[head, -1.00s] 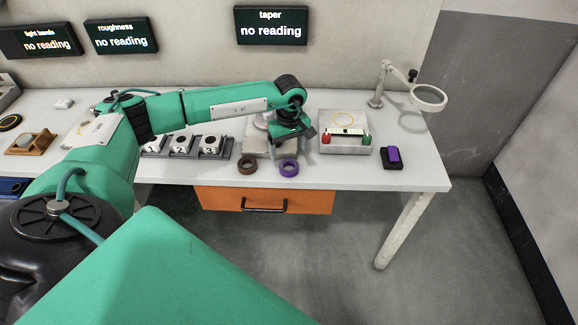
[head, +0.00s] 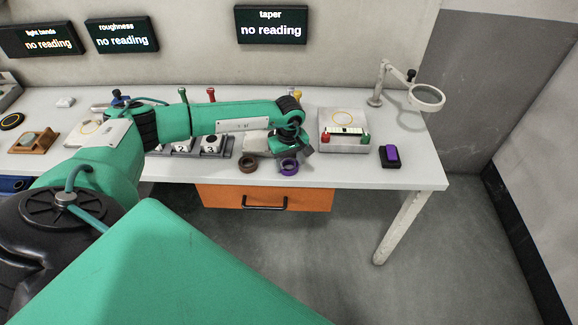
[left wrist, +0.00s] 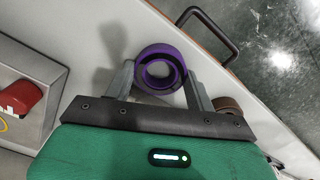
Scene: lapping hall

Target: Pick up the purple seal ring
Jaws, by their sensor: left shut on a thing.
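The purple seal ring (head: 289,167) lies near the front edge of the white table. My left gripper (head: 291,158) is over it, reaching down from behind. In the left wrist view the purple ring (left wrist: 160,70) sits between the two grey fingers of my left gripper (left wrist: 160,82), and the gripper is shut on it. The ring's dark inner band and round hole show. I cannot tell whether the ring still touches the table. My right gripper is not in view.
A brown ring (head: 248,165) lies close to the left of the purple one; it also shows in the left wrist view (left wrist: 228,104). A grey box with red and green knobs (head: 344,120) stands to the right. An orange drawer (head: 225,196) is below the table edge.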

